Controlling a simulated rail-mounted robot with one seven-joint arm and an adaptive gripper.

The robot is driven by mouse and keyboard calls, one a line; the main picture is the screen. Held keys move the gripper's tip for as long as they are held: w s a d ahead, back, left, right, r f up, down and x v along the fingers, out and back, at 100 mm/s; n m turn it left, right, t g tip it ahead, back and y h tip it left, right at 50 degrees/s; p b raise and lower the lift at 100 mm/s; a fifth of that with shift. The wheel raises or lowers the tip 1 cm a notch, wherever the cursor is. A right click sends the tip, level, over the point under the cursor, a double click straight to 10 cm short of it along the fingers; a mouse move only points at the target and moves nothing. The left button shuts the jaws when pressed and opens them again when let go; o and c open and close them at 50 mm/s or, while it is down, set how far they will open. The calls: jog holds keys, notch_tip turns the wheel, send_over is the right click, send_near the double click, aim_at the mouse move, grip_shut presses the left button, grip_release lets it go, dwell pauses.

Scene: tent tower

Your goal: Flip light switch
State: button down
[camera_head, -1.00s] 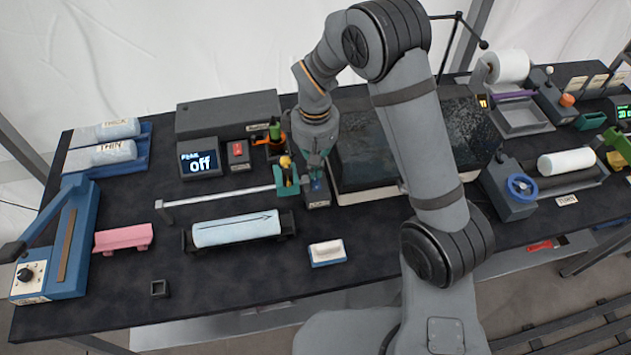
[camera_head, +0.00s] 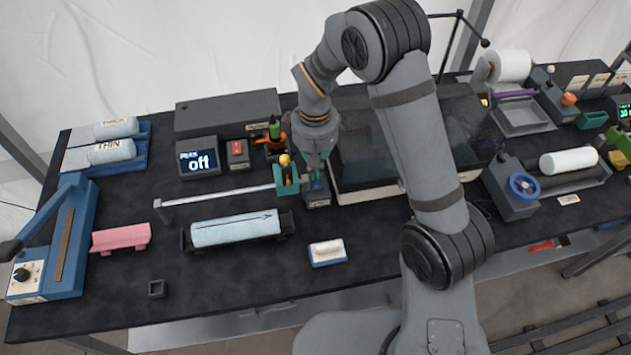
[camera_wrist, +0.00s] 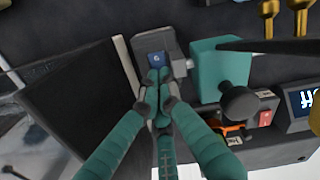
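A small grey switch box (camera_head: 317,201) with a blue rocker stands on the black table, left of the large dark glass panel. In the wrist view the box (camera_wrist: 149,42) is at upper centre, and its blue rocker (camera_wrist: 155,59) shows just beyond my fingertips. My gripper (camera_wrist: 159,76) has teal fingers drawn together with nothing between them. The tips are at the rocker's near edge; whether they touch it I cannot tell. In the head view my gripper (camera_head: 316,172) points down over the box and hides part of it.
A teal block (camera_wrist: 220,70) on a metal rail (camera_head: 222,194) stands close beside the switch box. The dark glass panel (camera_head: 375,150) is on the other side. A display (camera_head: 198,160) reading "off" and a red button box (camera_head: 237,151) stand to the left.

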jog(key=shift+f+b, duration=0.5)
jog(key=shift+f, duration=0.05)
jog(key=shift+s, duration=0.1)
notch_tip(320, 180, up, 7)
jog(key=p, duration=0.5)
jog(key=shift+r, duration=0.1)
dwell(0.3)
